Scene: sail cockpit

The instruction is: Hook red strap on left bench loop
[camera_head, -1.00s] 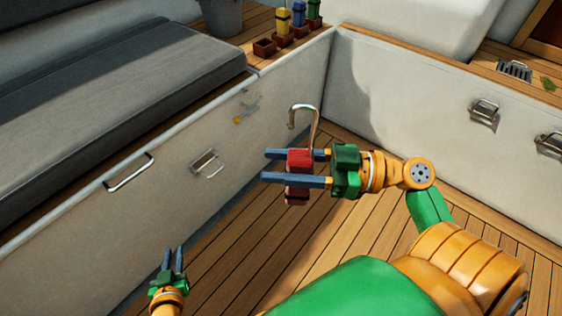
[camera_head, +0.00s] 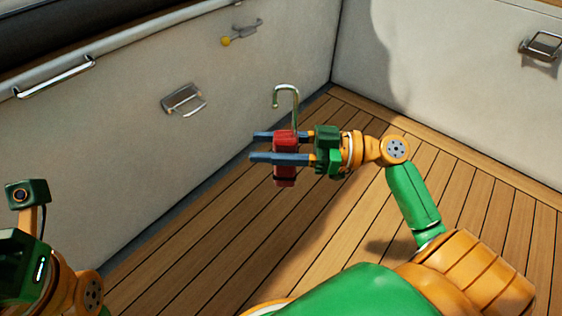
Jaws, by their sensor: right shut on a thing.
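My right gripper (camera_head: 256,147) is shut on a red strap piece (camera_head: 285,176), a red block with a dark band near its lower end. A shiny metal hook (camera_head: 287,92) rises from the red block, its open curve turned to the left. It is held upright in front of the left bench's pale side wall. A metal loop (camera_head: 184,100) on a plate is fixed to that wall, left of the hook and apart from it in the picture. My left arm shows at the lower left edge; its fingers are out of view.
A long metal handle (camera_head: 55,78) sits higher on the left bench wall (camera_head: 120,140). A small latch with a yellow knob (camera_head: 226,41) is near the top. Another metal loop (camera_head: 541,46) is on the right wall. The slatted wooden floor (camera_head: 230,235) is clear.

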